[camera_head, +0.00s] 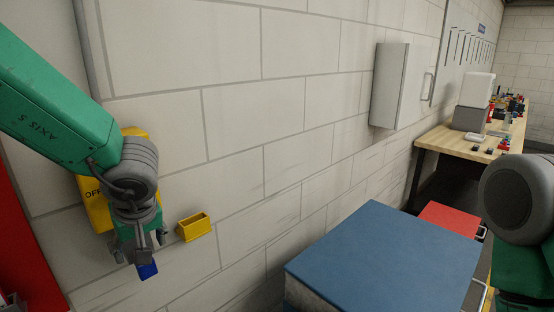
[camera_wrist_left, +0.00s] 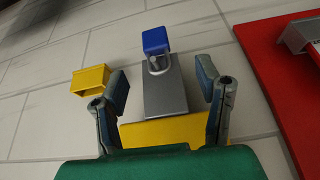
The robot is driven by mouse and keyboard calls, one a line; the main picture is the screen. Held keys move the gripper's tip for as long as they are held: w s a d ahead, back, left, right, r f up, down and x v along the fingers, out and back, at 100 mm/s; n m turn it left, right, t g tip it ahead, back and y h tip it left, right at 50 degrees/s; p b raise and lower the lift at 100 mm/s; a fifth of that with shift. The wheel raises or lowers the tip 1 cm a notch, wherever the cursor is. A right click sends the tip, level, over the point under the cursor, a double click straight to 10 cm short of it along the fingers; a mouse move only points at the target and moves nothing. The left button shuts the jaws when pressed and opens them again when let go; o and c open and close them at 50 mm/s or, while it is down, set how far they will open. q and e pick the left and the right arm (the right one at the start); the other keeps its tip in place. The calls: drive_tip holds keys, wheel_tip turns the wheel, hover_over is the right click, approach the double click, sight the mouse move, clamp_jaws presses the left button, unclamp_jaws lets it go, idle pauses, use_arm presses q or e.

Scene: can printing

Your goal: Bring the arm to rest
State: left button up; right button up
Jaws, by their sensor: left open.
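My left gripper (camera_head: 140,250) is in front of the tiled wall at the left of the head view. In the left wrist view its two fingers (camera_wrist_left: 165,85) are spread apart. Between and beyond them is a grey block (camera_wrist_left: 165,95) with a blue piece (camera_wrist_left: 155,40) and a metal loop at its far end. The fingers do not visibly grip it. The blue piece shows below the gripper in the head view (camera_head: 148,271). A yellow box marked "OFF" (camera_head: 97,205) is partly hidden behind my arm. My right arm shows at the right edge, its gripper out of view.
A small open yellow bin (camera_head: 194,227) is on the wall just right of my left gripper. A red panel (camera_head: 28,255) is at the left. A blue-topped cabinet (camera_head: 385,250), a red box (camera_head: 452,217) and a cluttered wooden workbench (camera_head: 455,140) are to the right.

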use_arm(q)
drive_tip(key=s+a+f+m+b, duration=0.1)
drive_tip(key=s+f+m+b, duration=0.15)
drive_tip(key=f, duration=0.65)
drive_tip(key=s+a+f+m+y+b, duration=0.1)
drive_tip(key=s+a+f+b, duration=0.15)
drive_tip(key=f, duration=0.65)
drive_tip(key=s+f+m+b, duration=0.2)
drive_tip(key=f+b, duration=0.1)
drive_tip(key=f, duration=0.6)
drive_tip(key=s+d+f+m+g+h+b, duration=0.1)
drive_tip(key=s+d+f+m+h+b, duration=0.1)
drive_tip(key=s+f, duration=0.7)
drive_tip(key=s+d+f+m+g+h+b, duration=0.1)
drive_tip(key=s+d+f+m+h+b, duration=0.1)
drive_tip(key=s+f+b, duration=0.3)
drive_tip(key=s+d+f, duration=0.1)
drive_tip(key=s+f, duration=0.3)
drive_tip(key=s, duration=0.2)
drive_tip(key=shift+s+d+f+g+h, duration=0.25)
drive_tip(key=shift+s+f+g+h, duration=0.05)
drive_tip(key=shift+s+f+h, duration=0.1)
drive_tip(key=shift+w+m, duration=0.1)
drive_tip(key=shift+m, duration=0.15)
